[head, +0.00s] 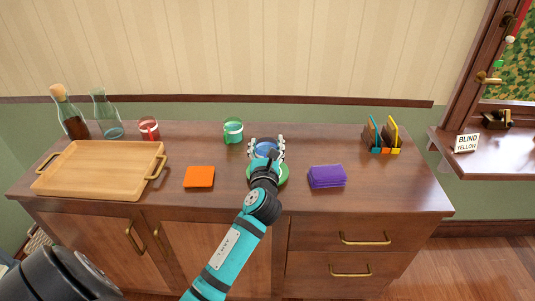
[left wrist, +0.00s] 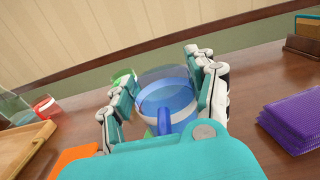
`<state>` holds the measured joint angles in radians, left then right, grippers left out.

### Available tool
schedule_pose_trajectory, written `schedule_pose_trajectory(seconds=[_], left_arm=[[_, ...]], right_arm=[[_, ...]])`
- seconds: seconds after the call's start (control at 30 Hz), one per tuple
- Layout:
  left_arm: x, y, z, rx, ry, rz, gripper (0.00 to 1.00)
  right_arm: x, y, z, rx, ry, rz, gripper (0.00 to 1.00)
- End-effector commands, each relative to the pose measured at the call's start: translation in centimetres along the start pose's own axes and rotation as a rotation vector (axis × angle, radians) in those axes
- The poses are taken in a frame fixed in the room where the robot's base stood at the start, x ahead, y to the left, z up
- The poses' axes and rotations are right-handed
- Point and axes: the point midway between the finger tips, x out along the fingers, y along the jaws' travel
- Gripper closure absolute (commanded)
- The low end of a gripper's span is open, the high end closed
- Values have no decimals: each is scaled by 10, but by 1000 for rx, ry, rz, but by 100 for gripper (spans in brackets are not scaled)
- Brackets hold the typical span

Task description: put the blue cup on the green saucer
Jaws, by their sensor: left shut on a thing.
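The blue cup (left wrist: 168,100) is between the fingers of my left gripper (head: 266,150), which is shut on it; its handle faces the wrist camera. In the head view the blue cup (head: 264,149) shows only in part past the fingers. The green saucer (head: 283,175) shows as a green edge under my gripper, mostly hidden. The cup is over or on the saucer; I cannot tell whether they touch. In the left wrist view a sliver of the green saucer (left wrist: 149,133) shows beside the cup. My right gripper is not in view.
A green cup (head: 233,131) stands behind and left. A red cup (head: 149,128), bottle (head: 70,114), carafe (head: 106,115) and wooden tray (head: 99,171) are at the left. An orange cloth (head: 199,177) and purple cloth (head: 327,177) lie either side of my gripper. A rack (head: 381,138) stands right.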

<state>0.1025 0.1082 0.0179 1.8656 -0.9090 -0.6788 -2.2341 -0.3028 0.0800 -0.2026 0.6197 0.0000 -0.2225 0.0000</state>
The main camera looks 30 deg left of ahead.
Motion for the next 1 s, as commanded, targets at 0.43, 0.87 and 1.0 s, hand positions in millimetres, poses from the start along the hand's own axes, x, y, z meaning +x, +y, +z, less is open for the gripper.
schedule_pose_trajectory(seconds=[0.43,0.87,1.0], left_arm=[[14,-2,-36,-1,2,-1,81],[13,-2,-40,0,1,-1,38],[13,-2,-39,0,1,-1,20]], right_arm=[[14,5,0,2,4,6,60],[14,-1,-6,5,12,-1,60],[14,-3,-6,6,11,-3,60]])
